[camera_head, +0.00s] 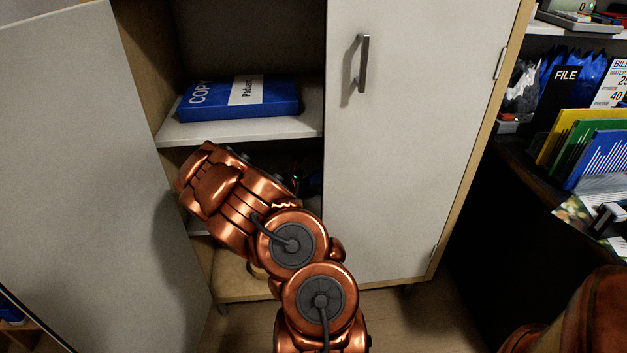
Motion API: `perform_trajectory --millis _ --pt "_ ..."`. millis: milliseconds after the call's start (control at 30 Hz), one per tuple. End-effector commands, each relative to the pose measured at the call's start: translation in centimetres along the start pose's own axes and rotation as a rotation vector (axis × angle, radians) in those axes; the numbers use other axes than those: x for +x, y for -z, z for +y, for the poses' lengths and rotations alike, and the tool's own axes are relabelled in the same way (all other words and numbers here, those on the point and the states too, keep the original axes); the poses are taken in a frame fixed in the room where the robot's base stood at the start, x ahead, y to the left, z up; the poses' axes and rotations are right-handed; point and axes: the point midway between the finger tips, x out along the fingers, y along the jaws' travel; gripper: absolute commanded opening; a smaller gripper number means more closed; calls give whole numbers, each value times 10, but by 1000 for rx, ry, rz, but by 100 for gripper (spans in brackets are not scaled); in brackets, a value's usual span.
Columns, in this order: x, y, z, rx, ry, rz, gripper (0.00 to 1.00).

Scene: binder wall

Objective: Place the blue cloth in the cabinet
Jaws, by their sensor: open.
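The cabinet (413,220) stands in front of me. Its left door (75,170) is swung open and its right door is shut. My copper arm reaches to the open left side, with its wrist in front of the lower compartment. My gripper's fingers do not show; the arm hides that area. I cannot make out a blue cloth for certain. A small dark blue patch (313,183) shows behind the arm in the lower compartment, too dim to identify.
A blue pack labelled COPY (220,100) lies on the middle shelf (230,132). The shut door has a vertical handle (364,63). At right, a dark desk (510,160) holds colored folders (570,130), with crumpled blue material (590,68) behind them.

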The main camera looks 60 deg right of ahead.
Motion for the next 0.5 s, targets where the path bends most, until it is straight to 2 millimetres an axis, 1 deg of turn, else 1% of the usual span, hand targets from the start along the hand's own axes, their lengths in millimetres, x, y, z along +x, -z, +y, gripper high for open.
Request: perform_trajectory --millis 100,500 --pt "-18 -3 2 0 -3 -3 97" --pt "-73 -2 1 0 -2 -1 97"
